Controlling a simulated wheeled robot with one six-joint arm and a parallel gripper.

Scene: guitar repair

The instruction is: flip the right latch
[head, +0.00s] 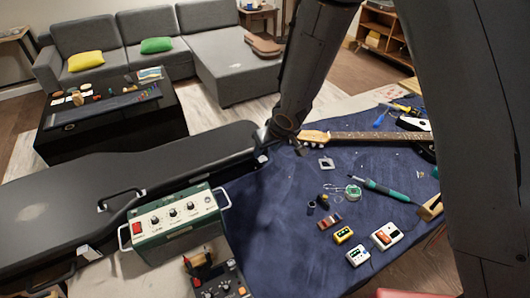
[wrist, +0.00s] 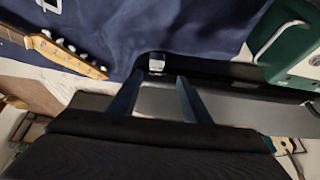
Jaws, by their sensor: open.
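The black guitar case (head: 60,190) lies closed at the left in the head view. Its right latch (head: 261,158) is a small silver piece near the case's right end. In the wrist view the latch (wrist: 156,63) shows on the dark case edge, ahead of and between my two fingers. My gripper (head: 262,142) is right by the latch in the head view. In the wrist view my gripper (wrist: 156,92) is open, with nothing between the fingers. I cannot tell whether a finger touches the latch. Another latch (head: 88,253) is at the case's left front.
A green amplifier box (head: 175,222) stands in front of the case. A guitar neck (head: 360,136) lies on the blue cloth (head: 270,205), its headstock close to my gripper. Soldering tools and small meters lie further right. A black handle (head: 120,197) is on the case front.

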